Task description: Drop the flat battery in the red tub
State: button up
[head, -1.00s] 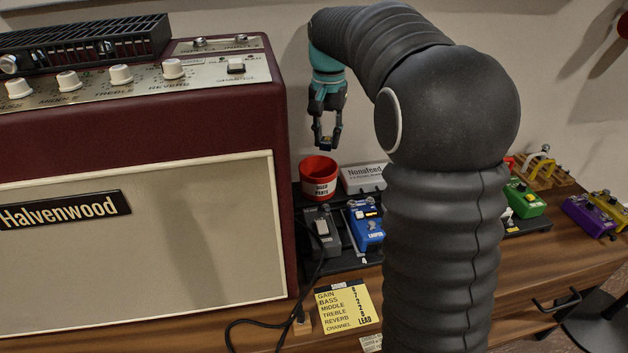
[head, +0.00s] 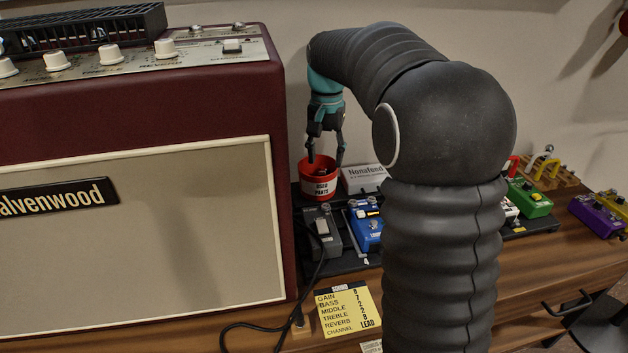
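The red tub (head: 319,187) has a white label reading "used parts" and stands upright on the pedalboard, right of the amplifier. My gripper (head: 326,160) points down at the tub's mouth. Its two fingers are spread, one over the tub's opening and one by its right rim. No battery shows between the fingertips. The inside of the tub is mostly hidden by its front wall and the fingers, so I cannot clearly make out the flat battery.
The maroon amplifier (head: 130,200) stands close on the left. A white box (head: 362,178) sits right of the tub. Grey (head: 322,232) and blue (head: 366,228) pedals are in front. A yellow settings card (head: 347,308) and a black cable lie nearer. My arm hides the middle right.

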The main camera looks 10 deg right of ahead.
notch_tip(320, 180, up, 12)
dwell(0.8)
notch_tip(320, 180, down, 7)
jog(key=n+t, duration=0.1)
jog(key=n, duration=0.2)
jog(key=s+f+n+t, duration=0.1)
jog(key=s+f+t, duration=0.1)
jog(key=s, duration=1.3)
jog(key=s+f+n+t, duration=0.1)
jog(key=s+f, duration=0.4)
jog(key=s, duration=1)
jog(key=shift+a+t, duration=0.45)
jog(key=shift+t, duration=0.35)
